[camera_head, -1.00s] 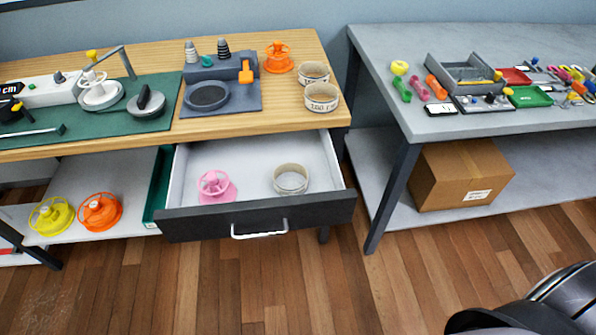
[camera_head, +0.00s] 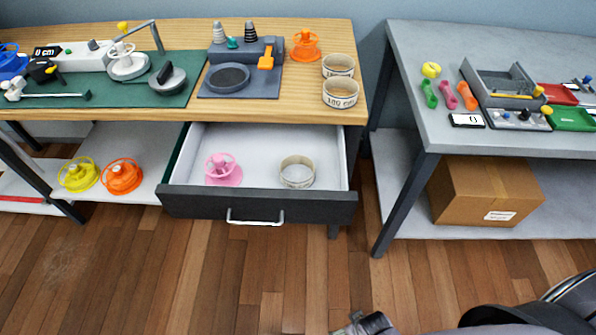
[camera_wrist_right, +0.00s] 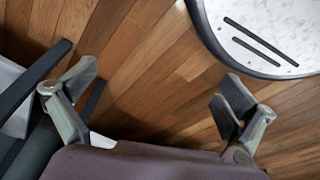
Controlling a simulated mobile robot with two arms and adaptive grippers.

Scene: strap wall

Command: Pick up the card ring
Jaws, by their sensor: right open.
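Three pale, round, open card rings show in the head view. One card ring (camera_head: 297,172) lies in the open drawer, right of a pink spool-like part (camera_head: 222,169). Two more stand on the wooden bench's right end: a rear ring (camera_head: 338,66) and a front ring (camera_head: 340,94) with dark print. In the right wrist view my right gripper (camera_wrist_right: 156,92) is open and empty, with its fingers wide apart over the wood floor. No ring shows between them. A small part of what seems to be my right arm's end shows at the head view's bottom edge. My left gripper is not in view.
The open drawer (camera_head: 190,197) juts out below the wooden bench (camera_head: 300,105). A grey table (camera_head: 420,60) with small tools stands at right, a cardboard box (camera_head: 485,190) on its lower shelf. Yellow and orange spools sit on the left shelf. The floor in front is clear.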

